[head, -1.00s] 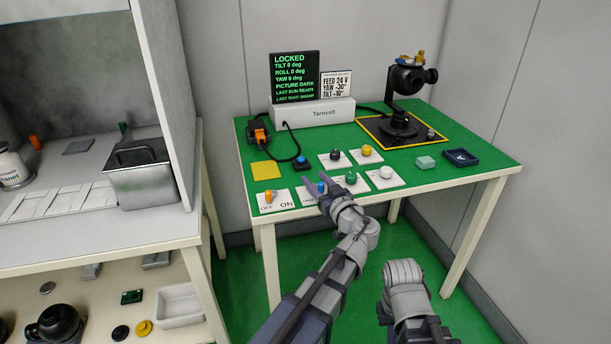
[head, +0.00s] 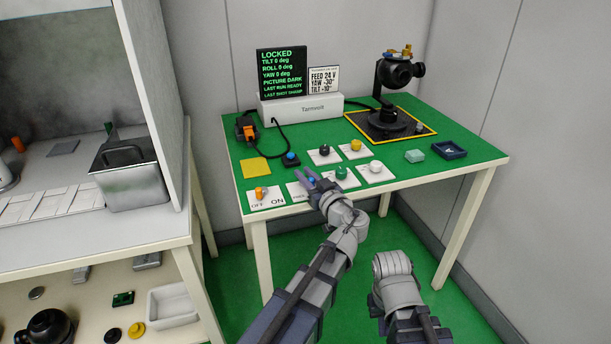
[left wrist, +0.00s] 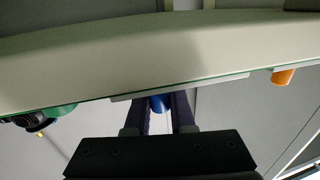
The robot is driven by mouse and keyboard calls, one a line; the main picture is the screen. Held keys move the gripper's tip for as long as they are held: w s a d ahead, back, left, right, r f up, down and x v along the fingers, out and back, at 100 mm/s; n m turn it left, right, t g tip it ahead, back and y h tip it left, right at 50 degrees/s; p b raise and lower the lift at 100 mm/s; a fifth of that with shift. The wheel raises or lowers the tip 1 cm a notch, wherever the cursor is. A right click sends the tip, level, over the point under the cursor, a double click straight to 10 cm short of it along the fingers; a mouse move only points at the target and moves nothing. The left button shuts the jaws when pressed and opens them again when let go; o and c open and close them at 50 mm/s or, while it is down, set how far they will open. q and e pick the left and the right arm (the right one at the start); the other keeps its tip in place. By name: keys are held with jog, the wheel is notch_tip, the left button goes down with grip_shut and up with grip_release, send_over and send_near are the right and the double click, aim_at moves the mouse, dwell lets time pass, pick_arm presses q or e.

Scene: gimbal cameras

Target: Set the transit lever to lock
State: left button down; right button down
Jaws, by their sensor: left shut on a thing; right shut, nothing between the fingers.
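The transit lever looks to be the blue lever (head: 311,182) on a white plate (head: 296,192) at the front edge of the green-topped table; the plate's lettering is partly covered. My left gripper (head: 308,183) is at this lever, shut on it. The left wrist view shows the blue lever (left wrist: 160,103) between the two dark fingers. The lever's exact angle is hidden by the fingers. My right gripper (head: 392,264) is shut and empty, low in front of the table, apart from everything. The display (head: 283,73) reads LOCKED at the top.
An orange lever (head: 261,193) on an OFF/ON plate is left of the blue one. Green (head: 341,172), white (head: 376,166), yellow (head: 355,145) and dark (head: 324,149) knobs stand close by. A gimbal camera (head: 397,72) stands at the back right.

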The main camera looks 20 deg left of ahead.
pick_arm(q)
jog(key=shift+w+d+n+g+y, duration=0.1)
jog(key=shift+w+n+g+y, duration=0.15)
jog(key=shift+n+g+y, duration=0.3)
jog(key=shift+s+n+g+y, duration=0.15)
jog(key=shift+n+g+y, duration=0.2)
jog(key=shift+g, duration=0.2)
jog(key=c, duration=0.8)
grip_release()
jog(key=shift+o, duration=0.2)
jog(key=shift+s, duration=0.15)
